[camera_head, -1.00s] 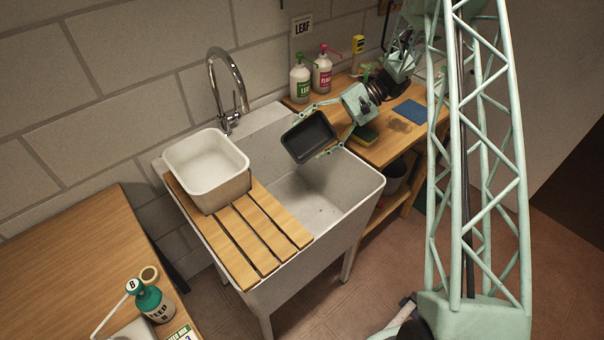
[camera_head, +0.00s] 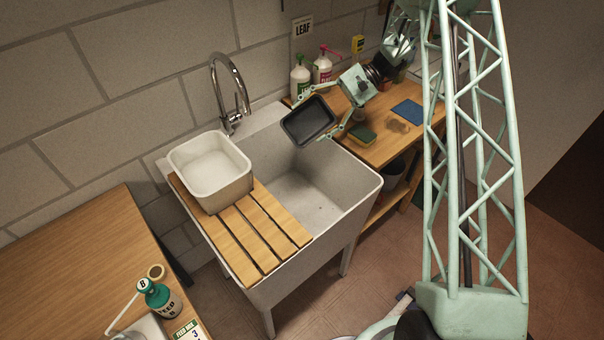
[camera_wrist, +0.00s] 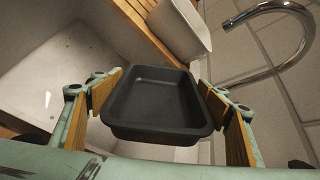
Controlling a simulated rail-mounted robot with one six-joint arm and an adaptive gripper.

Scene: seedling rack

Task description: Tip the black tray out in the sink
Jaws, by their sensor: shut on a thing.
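The black tray (camera_head: 308,122) is held above the back right part of the sink (camera_head: 325,197). It is tilted, with its inside facing the head camera, and the inside looks empty. My gripper (camera_head: 322,122) is shut on the tray, one finger at each side. In the wrist view the tray (camera_wrist: 158,103) sits between my gripper's two wooden-faced fingers (camera_wrist: 160,92). The sink basin (camera_wrist: 70,75) shows at the left of the wrist view, bare of objects where I can see it.
A white tub (camera_head: 212,190) stands on the wooden slats (camera_head: 262,232) over the sink's left part. The chrome tap (camera_head: 240,88) rises behind. A sponge (camera_head: 361,134), bottles (camera_head: 300,78) and a blue cloth (camera_head: 407,110) are on the right-hand bench.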

